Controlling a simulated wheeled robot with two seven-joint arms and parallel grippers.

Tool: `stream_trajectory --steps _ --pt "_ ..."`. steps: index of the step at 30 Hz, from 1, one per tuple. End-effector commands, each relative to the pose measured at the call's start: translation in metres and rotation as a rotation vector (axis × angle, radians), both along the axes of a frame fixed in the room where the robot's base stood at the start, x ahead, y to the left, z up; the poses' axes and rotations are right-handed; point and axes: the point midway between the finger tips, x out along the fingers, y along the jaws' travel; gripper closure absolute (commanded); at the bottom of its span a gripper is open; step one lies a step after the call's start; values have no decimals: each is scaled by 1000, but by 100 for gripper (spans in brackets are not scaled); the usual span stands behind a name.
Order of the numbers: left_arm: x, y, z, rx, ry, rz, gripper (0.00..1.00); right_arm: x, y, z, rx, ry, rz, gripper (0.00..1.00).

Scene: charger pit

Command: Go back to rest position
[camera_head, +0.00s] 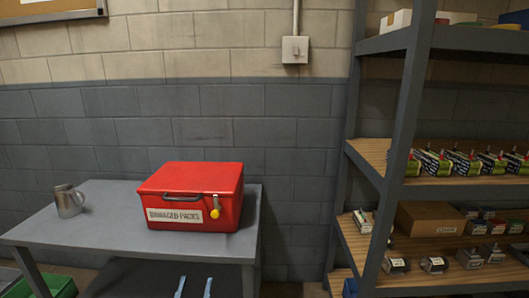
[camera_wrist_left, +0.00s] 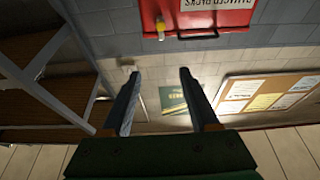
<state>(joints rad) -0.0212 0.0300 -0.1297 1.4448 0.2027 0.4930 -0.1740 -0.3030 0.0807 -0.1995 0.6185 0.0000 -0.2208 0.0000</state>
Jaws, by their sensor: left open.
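My left gripper (camera_head: 194,287) shows at the bottom of the head view as two blue fingertips, apart and with nothing between them. In the left wrist view the left gripper (camera_wrist_left: 159,74) has its two fingers spread and empty. The red box (camera_head: 190,178) labelled "DAMAGED PACKS" sits closed on the grey table (camera_head: 110,225), with a yellow tag at its latch. The red box also shows upside down at the top of the left wrist view (camera_wrist_left: 210,18), apart from the fingers. My right gripper is in neither view.
A metal mug (camera_head: 69,201) stands on the table's left part. A shelf rack (camera_head: 400,130) at right holds several battery-like packs (camera_head: 455,162), a cardboard box (camera_head: 430,219) and small metal parts. A green bin (camera_head: 45,287) is low at left. The tabletop between mug and box is clear.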

Motion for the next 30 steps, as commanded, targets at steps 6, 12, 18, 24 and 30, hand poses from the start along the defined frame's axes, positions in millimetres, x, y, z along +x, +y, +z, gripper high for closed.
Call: stream_trajectory --steps 6,12,18,24,30 --pt "-2 -4 -46 21 140 -19 39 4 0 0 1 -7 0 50" --pt "-15 -9 -110 47 335 -44 39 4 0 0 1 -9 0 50" --pt "-55 -10 -205 86 637 -75 39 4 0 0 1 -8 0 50" --pt "-159 -2 -327 146 1093 -107 39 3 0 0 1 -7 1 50" --pt "-286 16 -400 204 1504 -117 39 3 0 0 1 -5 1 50"
